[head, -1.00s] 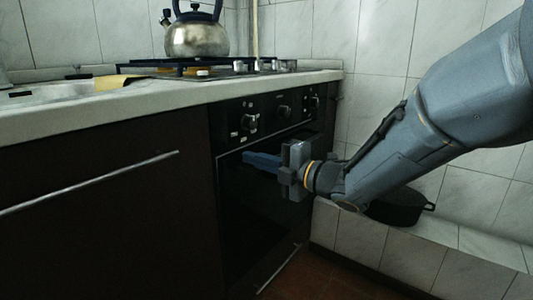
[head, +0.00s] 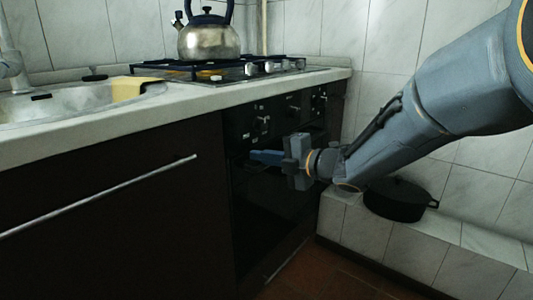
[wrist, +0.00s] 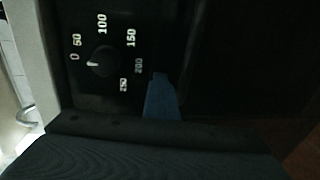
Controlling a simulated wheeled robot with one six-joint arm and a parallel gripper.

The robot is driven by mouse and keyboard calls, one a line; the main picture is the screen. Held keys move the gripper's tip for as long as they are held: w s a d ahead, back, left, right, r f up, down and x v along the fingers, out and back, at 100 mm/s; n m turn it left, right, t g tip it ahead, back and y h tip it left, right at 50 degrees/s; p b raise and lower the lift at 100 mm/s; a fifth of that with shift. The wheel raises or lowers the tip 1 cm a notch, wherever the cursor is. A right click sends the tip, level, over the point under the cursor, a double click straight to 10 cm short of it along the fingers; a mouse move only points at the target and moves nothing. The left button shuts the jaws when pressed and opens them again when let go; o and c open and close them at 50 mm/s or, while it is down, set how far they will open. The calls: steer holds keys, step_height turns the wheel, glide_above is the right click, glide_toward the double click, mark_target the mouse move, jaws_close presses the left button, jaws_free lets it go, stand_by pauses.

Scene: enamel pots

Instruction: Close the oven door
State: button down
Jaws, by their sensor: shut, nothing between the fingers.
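The oven (head: 270,215) is built in under the hob, with a dark front and a black control panel (head: 270,118) above it. Its front below the panel looks upright and dark; I cannot tell whether any gap remains at the door's edge. My gripper (head: 262,156) is shut and empty, its blue fingers pointing left at the top of the oven front, just below the knobs. In the wrist view a blue fingertip (wrist: 162,97) shows beside the temperature knob (wrist: 104,62). Contact with the front cannot be made out.
A steel kettle (head: 208,40) stands on the gas hob (head: 240,68). A dark cabinet with a long handle (head: 100,195) is at left, below the counter. A black pot (head: 398,200) sits on a tiled ledge at right. Brown floor (head: 330,275) is clear.

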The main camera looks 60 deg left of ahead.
steer(key=f+p+v, duration=0.2)
steer(key=p+v, duration=0.1)
steer(key=v, duration=1.1)
steer(key=shift+d, duration=0.1)
